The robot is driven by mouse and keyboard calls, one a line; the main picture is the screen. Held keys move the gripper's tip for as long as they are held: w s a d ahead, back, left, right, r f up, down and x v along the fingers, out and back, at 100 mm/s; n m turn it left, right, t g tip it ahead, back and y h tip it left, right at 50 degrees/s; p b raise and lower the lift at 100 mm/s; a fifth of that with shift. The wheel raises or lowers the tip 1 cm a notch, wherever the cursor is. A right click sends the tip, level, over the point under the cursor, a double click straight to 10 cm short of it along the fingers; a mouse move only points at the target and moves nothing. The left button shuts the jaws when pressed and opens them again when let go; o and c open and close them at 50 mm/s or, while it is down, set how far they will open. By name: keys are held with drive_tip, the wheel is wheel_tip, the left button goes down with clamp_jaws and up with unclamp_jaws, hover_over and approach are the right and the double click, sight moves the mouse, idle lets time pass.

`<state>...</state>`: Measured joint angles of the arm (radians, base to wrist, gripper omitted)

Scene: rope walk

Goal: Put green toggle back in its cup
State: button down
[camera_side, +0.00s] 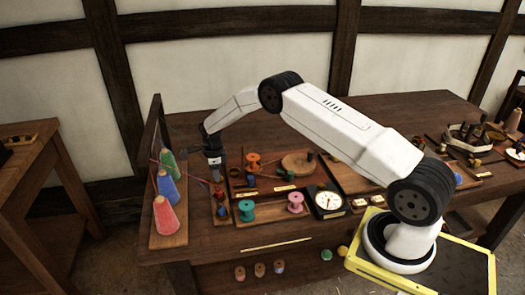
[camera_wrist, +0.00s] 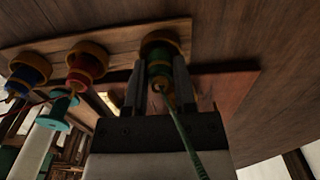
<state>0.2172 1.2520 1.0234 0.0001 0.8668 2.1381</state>
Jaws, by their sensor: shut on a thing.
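In the wrist view my gripper (camera_wrist: 158,78) is shut on the green toggle (camera_wrist: 159,72), with a green cord (camera_wrist: 185,135) trailing from it toward the camera. A round amber cup (camera_wrist: 165,41) on a wooden strip (camera_wrist: 120,36) lies right beyond the toggle and overlaps it in the picture. I cannot tell how deep the toggle sits in that cup. In the side view my gripper (camera_side: 214,172) points down near the left end of the table; the toggle is too small to make out there.
Blue (camera_wrist: 30,72) and red (camera_wrist: 83,66) toggles sit in amber cups left of the green one. A teal spool-like piece (camera_wrist: 60,112) is nearby. Thread cones (camera_side: 168,216) stand close left of my gripper; spools (camera_side: 295,203) and a dial (camera_side: 328,201) lie right.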

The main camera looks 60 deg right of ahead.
unclamp_jaws()
idle(0.4)
drive_tip(key=shift+r, duration=4)
